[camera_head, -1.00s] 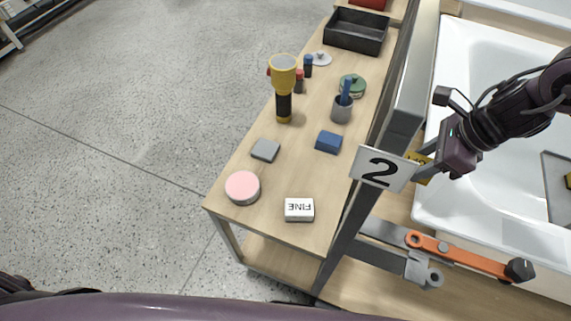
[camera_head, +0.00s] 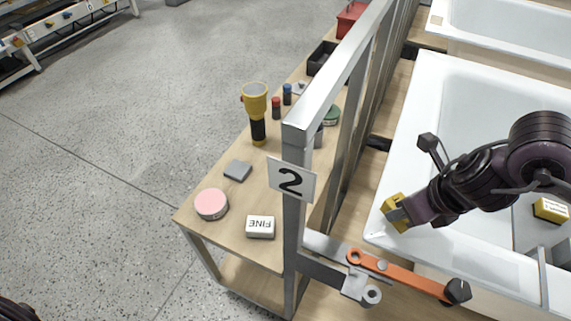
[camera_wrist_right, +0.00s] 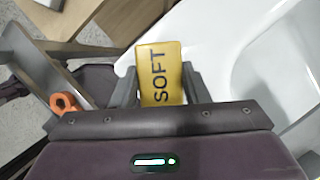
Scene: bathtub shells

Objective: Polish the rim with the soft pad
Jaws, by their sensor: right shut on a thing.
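The soft pad (camera_head: 394,212) is a yellow block. In the right wrist view it reads SOFT (camera_wrist_right: 160,72) and sits between the two fingers. My right gripper (camera_head: 398,215) is shut on it, at the near left corner of the white bathtub shell (camera_head: 425,85). The pad is over or against the tub's rim (camera_head: 397,150); I cannot tell whether it touches. The tub also shows in the right wrist view (camera_wrist_right: 225,50). My left gripper is not in view.
A grey post with a "2" sign (camera_head: 291,180) stands between the tub and a side table. The table holds a white FINE block (camera_head: 260,227), a pink round pad (camera_head: 211,204), a grey block (camera_head: 237,170) and a yellow flashlight (camera_head: 256,110). An orange clamp lever (camera_head: 400,273) lies below the tub corner.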

